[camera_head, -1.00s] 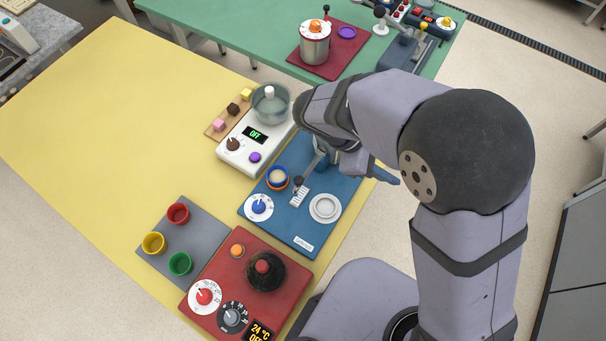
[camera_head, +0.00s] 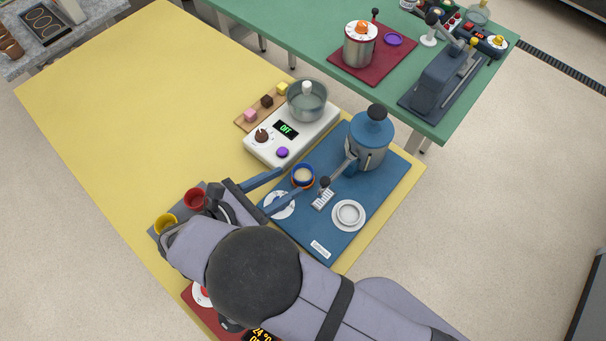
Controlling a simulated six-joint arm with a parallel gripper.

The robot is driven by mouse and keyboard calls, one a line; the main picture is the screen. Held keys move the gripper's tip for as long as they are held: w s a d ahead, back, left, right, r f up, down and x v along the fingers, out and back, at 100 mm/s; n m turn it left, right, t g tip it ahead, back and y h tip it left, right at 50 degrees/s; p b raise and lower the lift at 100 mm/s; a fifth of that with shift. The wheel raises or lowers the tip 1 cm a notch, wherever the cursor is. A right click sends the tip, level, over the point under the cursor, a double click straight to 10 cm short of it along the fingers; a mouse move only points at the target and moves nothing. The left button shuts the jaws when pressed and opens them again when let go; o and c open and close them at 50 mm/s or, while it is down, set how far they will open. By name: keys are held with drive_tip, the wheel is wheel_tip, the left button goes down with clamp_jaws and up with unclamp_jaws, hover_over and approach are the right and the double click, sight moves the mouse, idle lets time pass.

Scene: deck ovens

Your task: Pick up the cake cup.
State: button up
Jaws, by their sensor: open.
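A small blue cup (camera_head: 303,174) with a pale filling and an orange lower band stands on the blue board (camera_head: 375,205); I take it as the cake cup. My gripper (camera_head: 292,180) reaches in from the lower left with two blue fingers spread apart. Its fingertips are close to the cup's left and front side, and nothing is held. I cannot tell whether a finger touches the cup. A red cup (camera_head: 195,198) and a yellow cup (camera_head: 165,224) stand on the grey board (camera_head: 156,238), partly behind my arm.
A grey machine with a blue lid (camera_head: 370,132) and lever stands right of the cup. A white dish (camera_head: 348,214) and a dial (camera_head: 280,205) share the board. A white scale-like device (camera_head: 266,155) with a glass bowl (camera_head: 307,100) is behind. The yellow table (camera_head: 130,110) is clear at left.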

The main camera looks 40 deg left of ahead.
sight(309, 169)
drive_tip(key=shift+p+x, duration=0.45)
drive_tip(key=shift+x, duration=0.65)
drive_tip(key=shift+w+d+f+p, duration=0.1)
drive_tip(key=shift+w+p, duration=0.3)
drive_tip(key=shift+w, duration=0.1)
drive_tip(key=shift+p+x, duration=0.85)
drive_tip(key=shift+x, duration=1.2)
drive_tip(key=shift+f, duration=0.1)
drive_tip(key=c, duration=0.7)
